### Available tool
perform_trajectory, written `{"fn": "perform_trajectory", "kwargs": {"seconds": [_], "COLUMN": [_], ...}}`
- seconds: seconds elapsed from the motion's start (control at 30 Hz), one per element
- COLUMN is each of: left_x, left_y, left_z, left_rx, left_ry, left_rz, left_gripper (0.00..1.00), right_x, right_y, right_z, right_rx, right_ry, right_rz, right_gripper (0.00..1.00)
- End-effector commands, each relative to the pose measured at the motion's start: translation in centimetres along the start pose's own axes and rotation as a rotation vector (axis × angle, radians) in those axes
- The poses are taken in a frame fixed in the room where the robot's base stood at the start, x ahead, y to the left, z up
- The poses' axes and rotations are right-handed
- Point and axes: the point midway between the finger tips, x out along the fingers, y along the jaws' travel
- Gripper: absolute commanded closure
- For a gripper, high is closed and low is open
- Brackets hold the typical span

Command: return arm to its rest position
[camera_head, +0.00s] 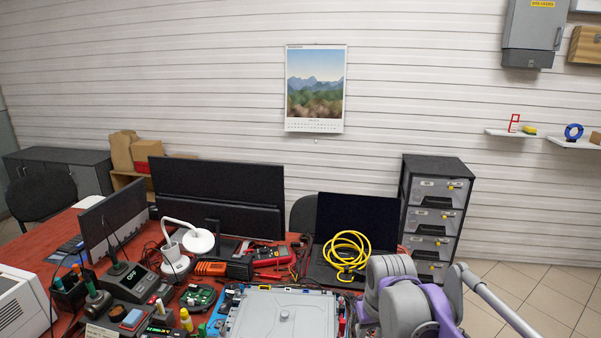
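Grey and purple links of my own arm (405,305) fill the bottom right of the head view, in front of the table's right end. A pale grey link of it slants down to the right edge of the picture. No gripper fingers show on it; its end is hidden or out of frame. My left arm and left gripper are not in view. A flat grey housing (282,316) lies at the bottom middle, just left of my arm, cut off by the picture's lower edge. Coolant hoses cannot be made out on it.
A coiled yellow cable (346,252) rests on an open black laptop (353,222) behind my arm. Monitors (220,180), a white lamp (198,241), a red multimeter (272,254) and tools crowd the red table. A drawer cabinet (437,212) stands behind right. Floor (545,290) shows at right.

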Motion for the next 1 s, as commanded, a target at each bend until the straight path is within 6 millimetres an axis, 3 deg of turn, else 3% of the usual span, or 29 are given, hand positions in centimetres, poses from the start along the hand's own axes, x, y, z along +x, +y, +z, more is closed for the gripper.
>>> {"fn": "perform_trajectory", "kwargs": {"seconds": [0.03, 0.27, 0.6, 0.8, 1.0], "left_x": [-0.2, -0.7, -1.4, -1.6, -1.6], "left_y": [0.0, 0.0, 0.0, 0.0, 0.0], "left_z": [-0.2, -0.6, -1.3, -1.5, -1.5], "left_rx": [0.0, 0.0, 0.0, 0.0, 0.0], "left_ry": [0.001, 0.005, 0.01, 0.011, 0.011], "left_rz": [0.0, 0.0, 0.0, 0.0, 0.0], "left_gripper": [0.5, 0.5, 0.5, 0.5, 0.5], "right_x": [-0.5, -0.9, 1.8, 3.3, 3.6], "right_y": [0.1, 0.2, -0.1, -0.2, -0.2], "right_z": [1.8, 9.3, 20.2, 23.2, 23.6], "right_rx": [0.009, 0.048, 0.101, 0.117, 0.12], "right_ry": [0.018, 0.108, 0.232, 0.269, 0.276], "right_rz": [0.002, 0.011, 0.023, 0.026, 0.027], "right_gripper": [0.63, 0.63, 0.63, 0.63, 0.63]}}
